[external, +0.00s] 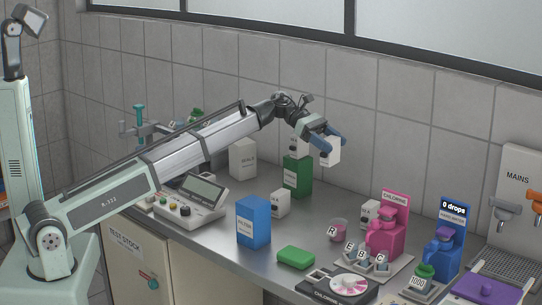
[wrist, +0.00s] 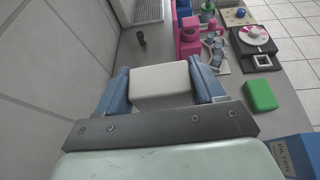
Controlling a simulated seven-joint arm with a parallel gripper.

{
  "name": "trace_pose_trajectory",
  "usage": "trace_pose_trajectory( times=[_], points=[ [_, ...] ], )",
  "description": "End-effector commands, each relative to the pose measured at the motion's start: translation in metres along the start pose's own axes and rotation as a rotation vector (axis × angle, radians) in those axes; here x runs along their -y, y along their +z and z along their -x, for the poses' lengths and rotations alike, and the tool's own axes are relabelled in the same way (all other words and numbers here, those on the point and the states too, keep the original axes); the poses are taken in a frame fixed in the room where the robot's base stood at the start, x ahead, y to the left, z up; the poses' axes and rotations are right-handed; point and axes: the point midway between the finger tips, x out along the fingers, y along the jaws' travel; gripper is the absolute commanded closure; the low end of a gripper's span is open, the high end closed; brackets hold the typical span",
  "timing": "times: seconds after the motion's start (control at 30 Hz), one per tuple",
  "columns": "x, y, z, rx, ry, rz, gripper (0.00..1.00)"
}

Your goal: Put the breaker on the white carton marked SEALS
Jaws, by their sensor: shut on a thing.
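My gripper (external: 328,140) has blue fingers and is shut on a white block-shaped breaker (external: 331,155), held in the air above the bench, right of the green carton. In the wrist view the breaker (wrist: 160,84) sits between both fingers (wrist: 160,88), its pale face showing. The white carton marked SEALS (external: 243,159) stands upright at the back of the bench, left of the green carton and well left of my gripper. Its lettering is small and faint. The carton does not show in the wrist view.
A green carton (external: 297,178) has a white block (external: 298,145) at its top. A blue FILTER carton (external: 253,223), grey console (external: 190,201) and green block (external: 296,257) stand nearer.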

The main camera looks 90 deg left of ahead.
Motion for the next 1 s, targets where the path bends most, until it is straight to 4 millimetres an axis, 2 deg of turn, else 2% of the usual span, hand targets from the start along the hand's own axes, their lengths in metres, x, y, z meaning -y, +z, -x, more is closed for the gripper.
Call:
trace_pose_trajectory(
  times=[0.03,0.1,0.43,0.73,0.87,1.0],
  points=[
    [-0.002,0.017,0.006,0.002,0.002,-0.003,0.66],
    [-0.002,0.033,0.013,0.002,0.001,-0.003,0.66],
    [-0.002,0.089,0.038,0.000,0.001,0.000,0.66],
    [-0.034,0.060,0.096,-0.001,0.051,0.023,0.66],
    [-0.051,0.044,0.136,-0.002,0.083,0.036,0.66],
    [-0.069,0.024,0.183,-0.002,0.119,0.052,0.66]
  ],
)
